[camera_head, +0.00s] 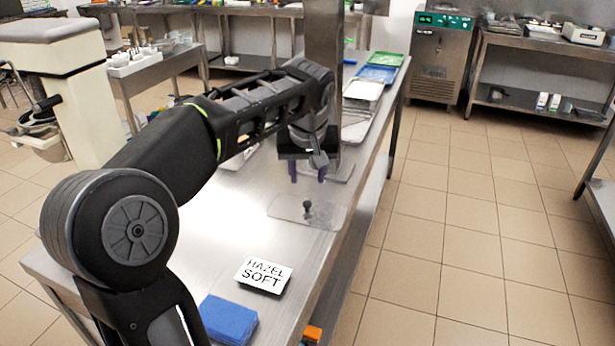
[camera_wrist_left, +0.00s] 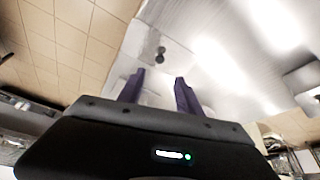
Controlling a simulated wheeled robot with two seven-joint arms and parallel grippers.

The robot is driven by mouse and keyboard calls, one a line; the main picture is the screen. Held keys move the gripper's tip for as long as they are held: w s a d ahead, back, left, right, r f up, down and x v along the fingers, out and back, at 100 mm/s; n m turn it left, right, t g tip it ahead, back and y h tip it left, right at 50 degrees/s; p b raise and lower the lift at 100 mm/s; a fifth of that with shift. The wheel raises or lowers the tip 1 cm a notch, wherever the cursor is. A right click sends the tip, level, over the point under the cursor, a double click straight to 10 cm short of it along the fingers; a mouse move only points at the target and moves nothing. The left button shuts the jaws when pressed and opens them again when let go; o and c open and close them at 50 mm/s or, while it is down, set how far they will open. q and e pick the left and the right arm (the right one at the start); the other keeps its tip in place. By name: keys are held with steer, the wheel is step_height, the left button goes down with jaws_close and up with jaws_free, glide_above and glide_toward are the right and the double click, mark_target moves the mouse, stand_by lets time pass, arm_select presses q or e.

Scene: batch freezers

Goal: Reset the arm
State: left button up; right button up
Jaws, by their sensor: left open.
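My left arm reaches in from the left over the steel table. My left gripper (camera_head: 307,172) is open and empty, its two purple fingers pointing down above the table. In the left wrist view the fingers (camera_wrist_left: 158,88) stand apart with nothing between them. Ahead of them is a translucent plate or lid (camera_head: 286,208) with a dark knob (camera_head: 307,208); the knob also shows in the left wrist view (camera_wrist_left: 159,54). The fingers look apart from the knob. My right gripper is not in view.
On the steel table (camera_head: 215,262) lie a white card reading HAZEL SOFT (camera_head: 263,275) and a blue block (camera_head: 228,319) near the front. Trays, including a green one (camera_head: 387,59), lie at the back. A steel post (camera_head: 323,40) rises behind my gripper. Tiled floor (camera_head: 470,230) is clear at right.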

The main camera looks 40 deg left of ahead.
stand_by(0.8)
arm_select(q)
steer(key=w+d+f+m+t+h, duration=0.3)
steer(key=w+d+f+m+t, duration=0.1)
steer(key=w+d+f, duration=0.4)
steer(key=d+f+m+h, duration=0.2)
steer(key=d+f, duration=1.1)
steer(key=f, duration=0.5)
steer(key=s+d+f+g+h, duration=0.1)
steer(key=s+d+f, duration=0.3)
steer(key=s+f, duration=0.15)
steer(key=s+d+f+g, duration=0.1)
steer(key=s+d+f, duration=0.2)
steer(key=s+f, duration=0.25)
steer(key=s+d+f+g, duration=0.2)
steer(key=s+f, duration=0.3)
steer(key=s, duration=0.4)
steer(key=s+d+f+g+h, duration=0.1)
steer(key=s+d+f+g, duration=0.2)
steer(key=s, duration=0.6)
step_height(320, 180, down, 3)
steer(key=shift+s+d+r, duration=0.1)
steer(key=shift+s+d, duration=0.25)
steer(key=shift+d, duration=0.4)
